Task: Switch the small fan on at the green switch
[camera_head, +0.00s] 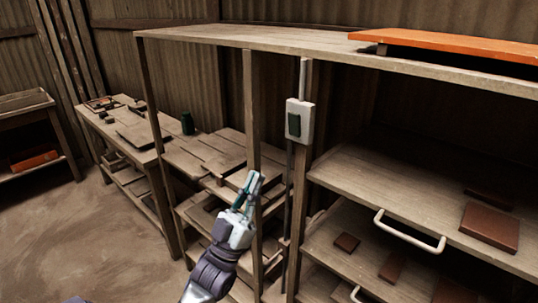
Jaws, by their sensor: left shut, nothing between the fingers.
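The green switch (295,125) is a dark green rocker on a white box, fixed to a wooden upright of the shelf rack. My left gripper (252,183) is shut and empty. It points upward, below and to the left of the switch in the picture, apart from it. I cannot make out a fan in this view. My right gripper is not in view.
The wooden rack (240,36) has an orange board (460,46) on its top. Shelves at the right hold brown tiles (490,227) and have a pale handle (408,232). Floor at the left is clear.

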